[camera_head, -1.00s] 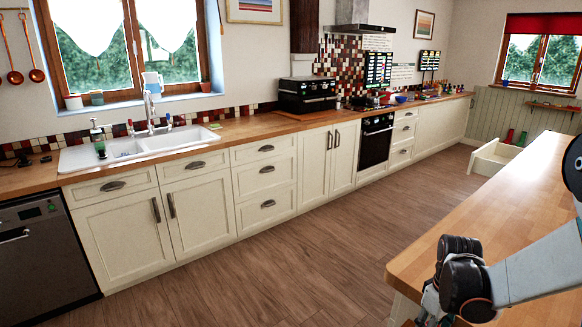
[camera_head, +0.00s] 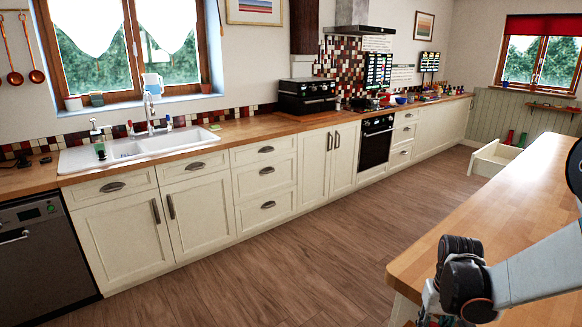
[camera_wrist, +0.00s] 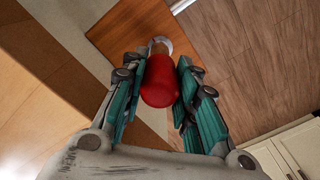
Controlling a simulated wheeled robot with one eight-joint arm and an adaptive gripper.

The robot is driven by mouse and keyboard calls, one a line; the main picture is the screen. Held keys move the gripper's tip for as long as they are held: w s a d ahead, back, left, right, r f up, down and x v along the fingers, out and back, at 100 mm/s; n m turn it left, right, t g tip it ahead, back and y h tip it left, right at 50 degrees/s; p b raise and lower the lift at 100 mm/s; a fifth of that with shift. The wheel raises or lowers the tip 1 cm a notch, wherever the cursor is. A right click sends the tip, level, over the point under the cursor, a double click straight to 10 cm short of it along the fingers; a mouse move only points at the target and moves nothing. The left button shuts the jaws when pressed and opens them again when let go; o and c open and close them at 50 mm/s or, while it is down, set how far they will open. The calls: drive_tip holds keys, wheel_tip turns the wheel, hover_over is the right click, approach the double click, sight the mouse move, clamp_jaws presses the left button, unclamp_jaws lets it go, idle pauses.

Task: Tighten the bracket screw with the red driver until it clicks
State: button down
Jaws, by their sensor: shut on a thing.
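The red driver (camera_wrist: 158,82) shows in the wrist view as a rounded red handle, seen nearly end-on. My gripper (camera_wrist: 157,72) has its teal-padded fingers on both sides of the handle and is shut on it. A pale grey curved piece (camera_wrist: 160,42) shows just past the far end of the handle; I cannot tell whether it is part of the bracket. The screw and the driver's tip are hidden. In the head view my gripper (camera_head: 428,316) is at the bottom edge, beside the island's near end, and the driver cannot be made out there.
The wooden island top (camera_head: 490,220) fills the right side, with my arm over it. The wooden floor (camera_head: 270,275) between island and counter is clear. An open white drawer (camera_head: 493,157) sticks out at the far end. A sink (camera_head: 130,148) is across the aisle.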

drive_tip(key=shift+m, duration=0.5)
drive_tip(key=c, duration=1.2)
unclamp_jaws()
drive_tip(key=shift+r, duration=0.1)
